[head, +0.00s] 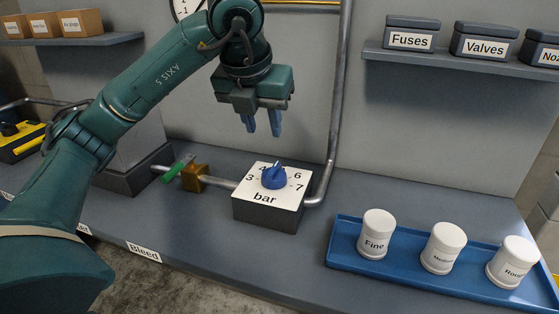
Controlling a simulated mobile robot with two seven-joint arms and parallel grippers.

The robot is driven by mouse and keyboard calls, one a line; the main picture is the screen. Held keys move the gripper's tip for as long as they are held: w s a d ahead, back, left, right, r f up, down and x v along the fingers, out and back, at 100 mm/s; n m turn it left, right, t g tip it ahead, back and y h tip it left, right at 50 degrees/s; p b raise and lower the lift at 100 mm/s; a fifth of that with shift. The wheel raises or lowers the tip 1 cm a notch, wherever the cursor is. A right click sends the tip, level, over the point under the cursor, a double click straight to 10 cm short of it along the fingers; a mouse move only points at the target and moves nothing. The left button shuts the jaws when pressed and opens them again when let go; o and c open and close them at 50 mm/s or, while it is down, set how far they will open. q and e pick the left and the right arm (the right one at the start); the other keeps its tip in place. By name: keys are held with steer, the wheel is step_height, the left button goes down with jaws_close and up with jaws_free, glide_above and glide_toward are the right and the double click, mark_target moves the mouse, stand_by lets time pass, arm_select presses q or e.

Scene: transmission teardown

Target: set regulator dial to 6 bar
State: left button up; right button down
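The regulator is a box (254,211) with a white top face marked "bar" and the numbers 3, 4, 6 and 7 in view. A blue dial knob (273,179) sits on that face. Its white pointer mark points to the back, between 4 and 6; any number there is hidden by the knob. My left gripper (262,133) hangs above and slightly behind the knob in the picture, fingers pointing down. Its two blue fingers are apart with nothing between them, and it does not touch the knob. My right gripper is not in view.
A pipe (338,110) rises behind the regulator's right side. A brass valve (194,177) with a green handle (179,167) is to the left. A blue tray (343,263) with three white jars stands at the right. Shelves with bins (411,36) are on the wall.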

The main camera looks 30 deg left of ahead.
mark_target(273, 169)
arm_select(q)
steer(key=b+x, duration=0.2)
steer(key=x, duration=0.9)
steer(key=shift+f, duration=0.4)
steer(key=shift+d, duration=0.1)
jaws_close()
